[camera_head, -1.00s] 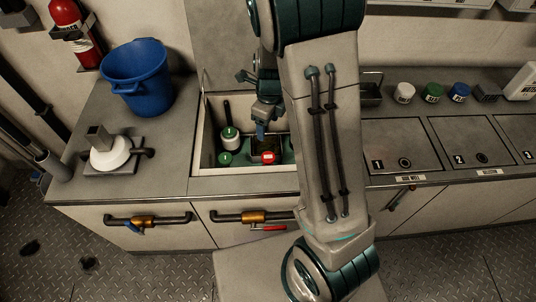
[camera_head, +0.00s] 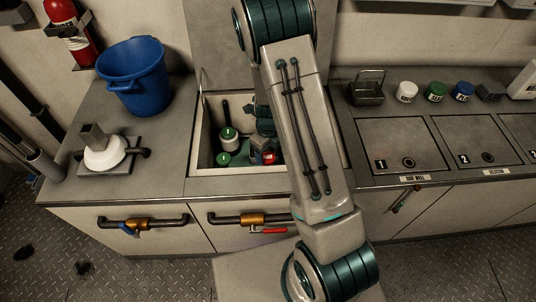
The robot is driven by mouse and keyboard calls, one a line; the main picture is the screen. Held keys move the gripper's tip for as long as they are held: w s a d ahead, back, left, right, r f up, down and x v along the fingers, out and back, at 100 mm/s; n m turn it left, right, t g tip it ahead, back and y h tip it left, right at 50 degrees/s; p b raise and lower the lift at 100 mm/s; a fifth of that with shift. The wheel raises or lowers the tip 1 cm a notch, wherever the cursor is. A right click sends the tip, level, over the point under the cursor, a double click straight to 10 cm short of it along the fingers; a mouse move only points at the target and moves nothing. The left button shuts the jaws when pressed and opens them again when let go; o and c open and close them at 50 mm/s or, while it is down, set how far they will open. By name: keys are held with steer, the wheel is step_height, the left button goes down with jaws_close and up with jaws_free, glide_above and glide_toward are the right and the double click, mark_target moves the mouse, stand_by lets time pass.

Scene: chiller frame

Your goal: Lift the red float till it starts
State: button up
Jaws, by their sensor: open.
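The red float (camera_head: 269,158) sits inside the open well (camera_head: 196,150) in the counter, beside a green round piece (camera_head: 223,159) and a white and green cylinder (camera_head: 229,137). My gripper (camera_head: 265,145) is down in the well, close to the red float. My arm covers the right part of the well. The fingertips are small and partly hidden, and I cannot tell whether they touch the float.
A blue bucket (camera_head: 135,80) and a white funnel-like piece (camera_head: 103,155) stand on the counter to the left. Closed numbered lids (camera_head: 400,140) lie right of the well.

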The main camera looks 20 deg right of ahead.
steer(key=shift+f, duration=0.85)
steer(key=c, duration=1.4)
step_height(320, 180, up, 5)
steer(key=p, duration=0.3)
steer(key=shift+r+p, duration=0.1)
steer(key=shift+p, duration=0.3)
steer(key=shift+w, duration=0.1)
steer(key=o, duration=1.4)
step_height(320, 180, up, 14)
steer(key=p, duration=0.2)
